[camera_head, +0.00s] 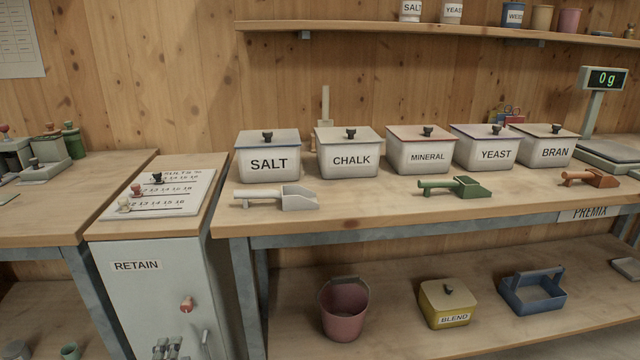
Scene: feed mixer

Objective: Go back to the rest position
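Neither of my grippers can be made out in the head view, and no arm reaches over the benches. The long wooden bench (390,208) holds a row of white lidded bins: SALT (268,163), CHALK (351,161), MINERAL (427,157), YEAST (496,154) and BRAN (555,152). All their lids are on. A white scoop (297,199), a green scoop (462,187) and an orange-brown scoop (600,178) lie in front of the bins. A scale display (603,79) at the right reads 0 g.
A RETAIN cabinet (135,266) stands left of the bench, with a peg board (160,194) on top. Small grey parts at its lower edge are unclear. A pink bucket (343,309), yellow BLEND box (447,303) and blue tray (532,291) sit on the lower shelf.

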